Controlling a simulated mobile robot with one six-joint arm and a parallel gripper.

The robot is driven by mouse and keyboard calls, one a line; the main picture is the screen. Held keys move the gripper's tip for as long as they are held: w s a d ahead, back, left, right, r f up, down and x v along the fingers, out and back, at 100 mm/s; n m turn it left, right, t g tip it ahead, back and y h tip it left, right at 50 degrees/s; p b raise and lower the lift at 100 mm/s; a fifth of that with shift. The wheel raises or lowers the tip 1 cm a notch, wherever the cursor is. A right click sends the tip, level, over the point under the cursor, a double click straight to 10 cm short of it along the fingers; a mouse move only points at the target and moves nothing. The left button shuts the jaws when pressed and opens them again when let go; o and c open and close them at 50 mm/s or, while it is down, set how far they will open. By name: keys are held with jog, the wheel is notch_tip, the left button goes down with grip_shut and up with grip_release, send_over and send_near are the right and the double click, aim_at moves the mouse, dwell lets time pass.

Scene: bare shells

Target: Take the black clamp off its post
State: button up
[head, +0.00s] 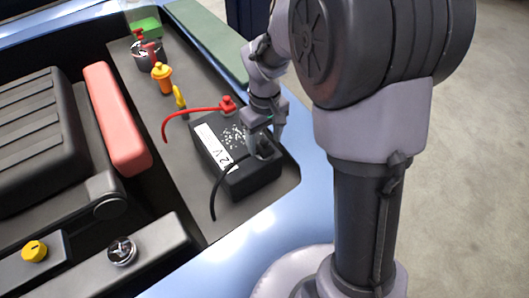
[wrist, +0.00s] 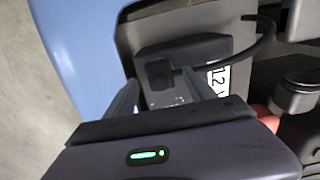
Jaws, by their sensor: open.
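The black battery (head: 258,182) with a white label sits in a bay of the blue vehicle. The black clamp (head: 263,153) is on the battery's near right part, with a black cable (head: 214,192) running left from it. My gripper (head: 264,139) points down over the clamp. In the wrist view, the clamp (wrist: 160,73) is a dark block between the two open fingers of my gripper (wrist: 159,79), with a finger on each side. Whether the fingers touch it I cannot tell. The post under the clamp is hidden.
A red clamp (head: 228,104) with a red cable (head: 190,110) is at the battery's far end. Yellow and orange caps (head: 162,76) stand farther back. Open floor (head: 470,190) lies at right.

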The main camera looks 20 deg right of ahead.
jog(key=shift+f, duration=0.95)
jog(key=shift+r, duration=0.15)
grip_shut()
